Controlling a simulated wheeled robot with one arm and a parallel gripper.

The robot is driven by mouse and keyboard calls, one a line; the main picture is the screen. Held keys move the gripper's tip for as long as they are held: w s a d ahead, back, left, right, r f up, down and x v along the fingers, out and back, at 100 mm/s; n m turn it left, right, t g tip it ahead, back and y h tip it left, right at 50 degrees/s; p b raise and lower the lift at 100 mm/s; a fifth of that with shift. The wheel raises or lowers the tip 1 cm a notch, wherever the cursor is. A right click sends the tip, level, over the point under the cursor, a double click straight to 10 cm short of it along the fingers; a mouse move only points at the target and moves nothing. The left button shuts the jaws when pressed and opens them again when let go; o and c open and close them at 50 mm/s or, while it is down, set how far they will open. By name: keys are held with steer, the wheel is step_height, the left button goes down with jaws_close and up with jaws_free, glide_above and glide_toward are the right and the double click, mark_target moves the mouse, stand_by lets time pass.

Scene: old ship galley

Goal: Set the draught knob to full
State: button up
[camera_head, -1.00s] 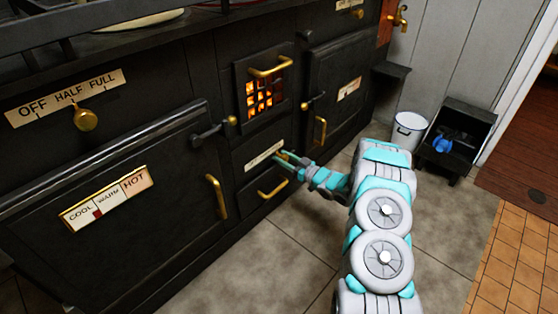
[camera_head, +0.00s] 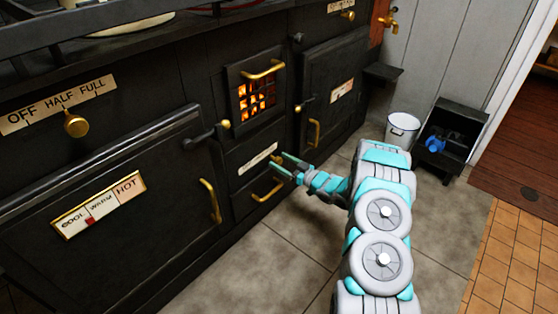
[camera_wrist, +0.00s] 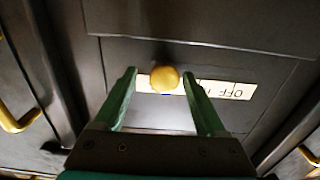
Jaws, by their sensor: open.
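In the wrist view a round brass knob (camera_wrist: 165,78) sits between my fingertips, in front of a pale label (camera_wrist: 215,88). The label reads OFF upside down at its right end; the knob hides part of the rest. My gripper (camera_wrist: 160,78) is open, one green finger on each side of the knob; I cannot tell whether either touches it. In the head view my gripper (camera_head: 282,163) is at the small label (camera_head: 258,158) below the fire grate, and the knob there is hard to make out. Another brass knob (camera_head: 76,125) hangs under an OFF HALF FULL plate (camera_head: 57,104) at left.
The black stove fills the left side. A brass drawer handle (camera_head: 268,190) is just below my gripper, and the glowing fire door (camera_head: 256,90) is above. A brass oven handle (camera_head: 211,201) is to the left. A white bucket (camera_head: 402,129) and coal box (camera_head: 450,138) stand behind my arm.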

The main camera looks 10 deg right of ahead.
steer(key=v, duration=0.6)
steer(key=shift+d, duration=0.1)
stand_by(0.3)
steer(key=w+d+r+m+g+h+p, duration=0.1)
steer(key=w+d+r+m+g+h, duration=0.2)
steer(key=r+h, duration=0.55)
steer(key=s+r+m+g+h+p, duration=0.1)
steer(key=s+r+g+h, duration=0.15)
steer(key=s+r, duration=0.5)
steer(key=s+r+m+g+h+p, duration=0.1)
steer(key=s+r+g+h, duration=0.2)
steer(key=s, duration=0.7)
steer(key=s+a+r+g+y, duration=0.1)
steer(key=s+a, duration=0.3)
steer(key=s, duration=0.8)
steer(key=s+a+r+m+g+y, duration=0.1)
steer(key=s+a+r+g, duration=0.3)
steer(key=s, duration=0.9)
steer(key=s+a+r+m+g+y+p, duration=0.1)
steer(key=s+a+r+g, duration=0.1)
steer(key=s, duration=1.1)
steer(key=a+g, duration=0.1)
steer(key=a, duration=0.1)
steer(key=shift+s+a+r, duration=0.25)
steer(key=shift+r, duration=0.1)
